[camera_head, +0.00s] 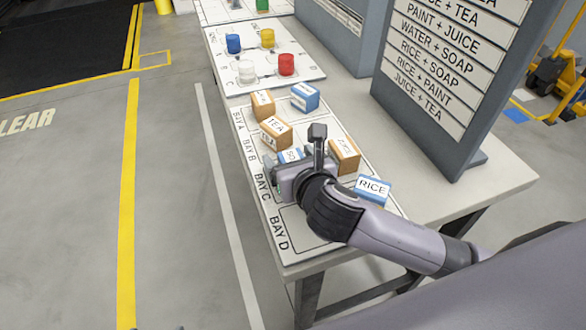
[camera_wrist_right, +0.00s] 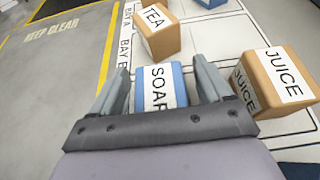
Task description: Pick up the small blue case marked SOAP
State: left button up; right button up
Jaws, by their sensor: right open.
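The small blue case marked SOAP (camera_wrist_right: 175,84) lies on the bay mat, its white label up, in the right wrist view. My right gripper (camera_wrist_right: 162,84) is open, with one finger on each side of the case. I cannot tell whether the fingers touch it. In the head view my right gripper (camera_head: 285,172) is low over the mat and hides most of the SOAP case (camera_head: 290,156); only its top with part of the label shows. My left gripper is in neither view.
A brown TEA case (camera_head: 276,132) stands behind the SOAP case and a brown JUICE case (camera_head: 344,155) to its right. A blue RICE case (camera_head: 373,188) is beside my right arm. A tall sign board (camera_head: 440,75) stands at the right. BAY D (camera_head: 290,235) has bare mat.

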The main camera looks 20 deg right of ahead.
jog(key=shift+w, duration=0.25)
jog(key=c, duration=1.1)
